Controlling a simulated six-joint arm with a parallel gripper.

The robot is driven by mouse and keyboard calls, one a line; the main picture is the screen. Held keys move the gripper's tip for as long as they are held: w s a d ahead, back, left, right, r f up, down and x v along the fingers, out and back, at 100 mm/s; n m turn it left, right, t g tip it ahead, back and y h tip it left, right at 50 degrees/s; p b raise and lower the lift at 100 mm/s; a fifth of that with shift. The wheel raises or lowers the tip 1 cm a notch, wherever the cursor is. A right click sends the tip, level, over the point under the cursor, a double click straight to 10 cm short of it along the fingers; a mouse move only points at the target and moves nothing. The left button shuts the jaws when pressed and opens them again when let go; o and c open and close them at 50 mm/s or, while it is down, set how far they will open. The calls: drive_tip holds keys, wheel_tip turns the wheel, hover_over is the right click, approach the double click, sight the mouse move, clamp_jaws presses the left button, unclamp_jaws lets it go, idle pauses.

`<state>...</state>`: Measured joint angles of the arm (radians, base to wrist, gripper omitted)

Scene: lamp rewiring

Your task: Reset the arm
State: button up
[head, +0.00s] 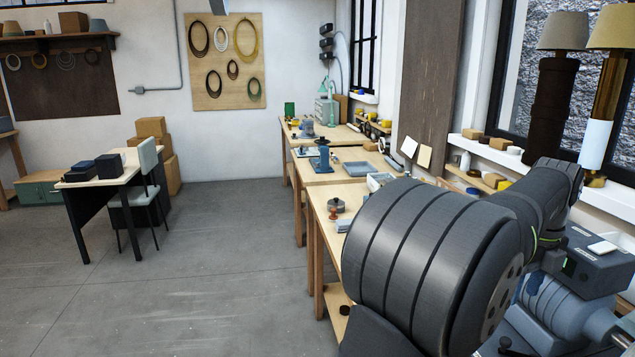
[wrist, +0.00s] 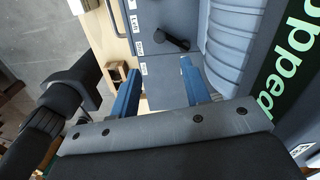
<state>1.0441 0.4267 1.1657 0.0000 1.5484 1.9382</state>
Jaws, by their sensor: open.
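My gripper (wrist: 160,88) shows in the wrist view with its two blue fingers spread apart. Nothing is held between them. Beyond the fingers is a grey-blue panel (wrist: 165,17) with small white labels along its left edge and a black lever (wrist: 172,40). I cannot tell whether the fingers touch it. In the head view my arm's large dark links fill the lower right, and I cannot make out the fingers there.
Wooden workbenches (head: 330,185) run along the right wall, holding a blue stand (head: 321,158), a grey tray (head: 357,169) and small parts. Lamps with a beige shade (head: 615,27) stand by the right window. A desk (head: 105,175) and chair (head: 132,215) stand left. The middle floor is clear.

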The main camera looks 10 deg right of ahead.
sight(506, 340)
wheel_tip(506, 340, down, 12)
drive_tip(key=shift+f, duration=0.1)
drive_tip(key=shift+s+a+n, duration=0.2)
drive_tip(key=shift+s+n, duration=0.15)
drive_tip(key=shift+n, duration=0.35)
drive_tip(key=shift+s+a+n, duration=0.15)
drive_tip(key=shift+s+n, duration=0.15)
drive_tip(key=shift+n, duration=0.4)
drive_tip(key=o, duration=1.3)
drive_tip(key=shift+r, duration=0.2)
drive_tip(key=shift+c, duration=0.2)
drive_tip(key=w+a+r+m+t+h, duration=0.1)
drive_tip(key=w+a+r+m+h, duration=0.15)
drive_tip(key=w+r, duration=0.4)
drive_tip(key=w+a+r+m+t+h, duration=0.1)
drive_tip(key=w+a+r+m, duration=0.1)
drive_tip(key=w+a+r, duration=0.4)
drive_tip(key=w+d+f, duration=0.1)
drive_tip(key=d+f, duration=0.4)
drive_tip(key=f, duration=0.3)
drive_tip(key=shift+r+h, duration=0.1)
drive_tip(key=shift+h, duration=0.15)
